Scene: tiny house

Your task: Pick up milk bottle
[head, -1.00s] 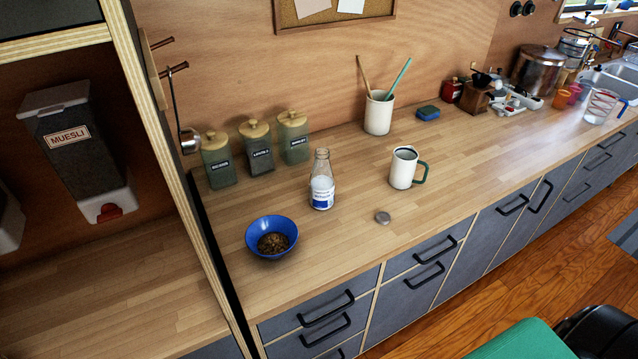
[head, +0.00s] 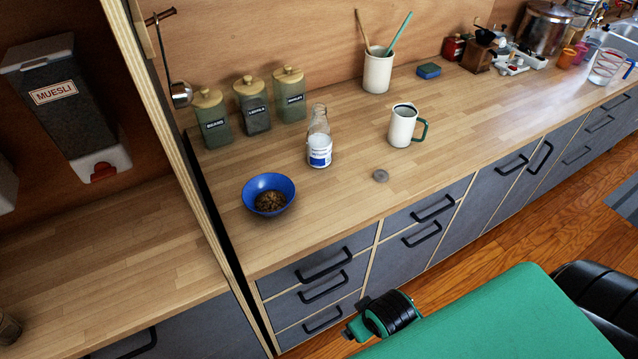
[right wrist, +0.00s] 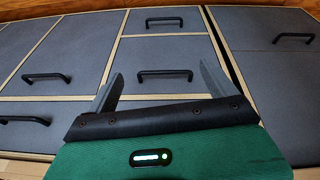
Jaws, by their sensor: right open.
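The milk bottle (head: 319,150) is clear glass with a white lower part and a blue-and-white label. It stands upright on the wooden counter (head: 330,215), between the blue bowl and the white mug. My right gripper (right wrist: 161,85) shows in the right wrist view with its two fingers spread and nothing between them. It faces the grey drawer fronts, and the bottle is not in that view. My green right arm (head: 500,320) is at the lower right of the head view, apart from the bottle. My left gripper is not in view.
A blue bowl (head: 269,195) with brown food, a white mug (head: 402,127) with a green handle and a small grey disc (head: 381,176) are near the bottle. Several lidded canisters (head: 252,106) stand behind. Drawers with black handles (head: 325,264) form the counter's front.

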